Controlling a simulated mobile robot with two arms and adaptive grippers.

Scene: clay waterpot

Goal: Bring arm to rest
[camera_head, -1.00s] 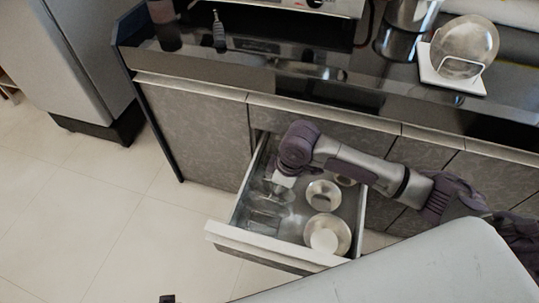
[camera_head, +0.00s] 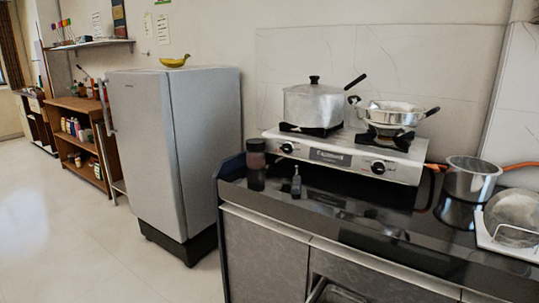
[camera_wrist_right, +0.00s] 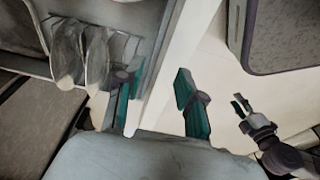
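My right gripper (camera_wrist_right: 156,92) is open in the right wrist view, its teal-padded fingers apart. A pale strip, apparently the front edge of the pulled-out drawer (camera_wrist_right: 172,60), shows behind and between the fingers; I cannot tell whether they touch it. Clear glasses (camera_wrist_right: 82,50) stand in the drawer on the left. My left gripper (camera_wrist_right: 243,104) shows at the right of that view, small, its fingertips apart and nothing seen between them. Neither arm shows in the head view, where only a bit of the open drawer (camera_head: 335,293) appears at the bottom edge.
A counter (camera_head: 350,222) carries a stove (camera_head: 345,154) with a lidded pot (camera_head: 313,105) and a pan (camera_head: 390,113). A saucepan (camera_head: 470,180) stands at the right. A fridge (camera_head: 175,150) stands left of the counter. Floor (camera_head: 60,240) at the left is clear.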

